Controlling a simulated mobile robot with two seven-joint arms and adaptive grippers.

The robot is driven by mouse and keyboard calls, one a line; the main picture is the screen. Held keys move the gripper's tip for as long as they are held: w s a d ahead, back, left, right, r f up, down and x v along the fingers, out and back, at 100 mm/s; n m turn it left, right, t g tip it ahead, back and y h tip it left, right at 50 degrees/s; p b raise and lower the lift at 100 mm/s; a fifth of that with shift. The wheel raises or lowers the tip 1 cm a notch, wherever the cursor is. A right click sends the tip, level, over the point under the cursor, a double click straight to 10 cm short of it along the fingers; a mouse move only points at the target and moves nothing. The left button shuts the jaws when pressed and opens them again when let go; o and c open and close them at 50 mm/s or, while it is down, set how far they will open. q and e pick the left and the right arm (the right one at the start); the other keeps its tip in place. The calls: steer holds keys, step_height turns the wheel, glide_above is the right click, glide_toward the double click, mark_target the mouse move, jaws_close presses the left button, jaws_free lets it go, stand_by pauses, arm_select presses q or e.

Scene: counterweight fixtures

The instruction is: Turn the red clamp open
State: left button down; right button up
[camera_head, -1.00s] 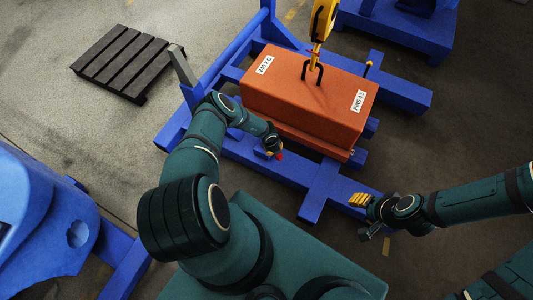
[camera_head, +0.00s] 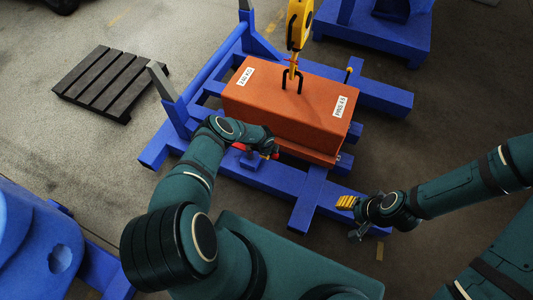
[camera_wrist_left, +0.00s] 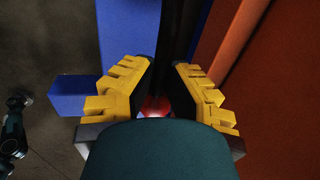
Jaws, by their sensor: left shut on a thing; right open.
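The red clamp shows as small red parts beside my left gripper, one on its left (camera_head: 239,146) and one by its fingertips, on the blue frame in front of the orange block. My left gripper (camera_head: 270,150) is shut on the clamp; the arm covers most of it. In the left wrist view, the yellow-padded fingers (camera_wrist_left: 160,92) stand on both sides of a dark bar, with a red rounded part (camera_wrist_left: 155,106) between them. My right gripper (camera_head: 353,217) is open and empty, off the front of the frame.
The orange block (camera_head: 285,108) sits on the blue frame (camera_head: 312,190), with a yellow hook (camera_head: 298,30) at its black top loop. A dark slatted pallet (camera_head: 108,80) lies at the back left. Another blue fixture (camera_head: 375,35) stands at the back right.

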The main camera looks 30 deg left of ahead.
stand_by(0.3)
arm_select(q)
steer(key=c, duration=0.9)
jaws_free()
steer(key=shift+w+f, duration=0.1)
steer(key=shift+c, duration=0.2)
steer(key=shift+r, duration=0.9)
step_height(320, 180, up, 10)
steer(key=s, duration=0.2)
steer(key=shift+s, duration=0.2)
steer(key=shift+d, duration=0.15)
